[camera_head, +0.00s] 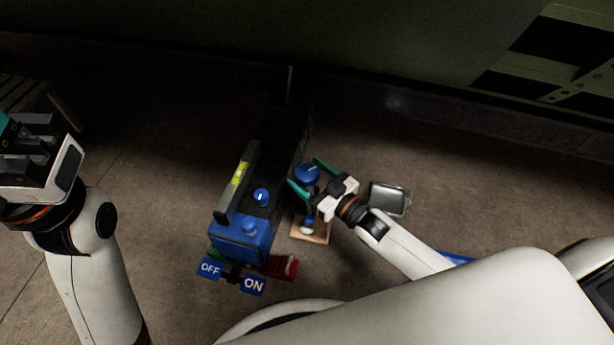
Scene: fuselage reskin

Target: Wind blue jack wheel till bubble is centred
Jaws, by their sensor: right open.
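The blue jack wheel (307,173) sits at the right side of a blue and black unit (241,238). My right gripper (306,176) is open, with one teal finger on each side of the wheel as seen from above. I cannot tell whether the fingers touch it. A spirit level with a yellow-green vial (239,173) lies along the unit's left top edge. The bubble is too small to make out. My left gripper (38,150) is at the far left, away from the unit, and its fingertips are partly cut off by the picture edge.
Blue OFF and ON plates (232,277) and a red part (278,266) are at the unit's front. Blue knobs (261,196) stand on its top. A small metal tray (389,199) lies right of my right gripper. A dark green wall runs behind.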

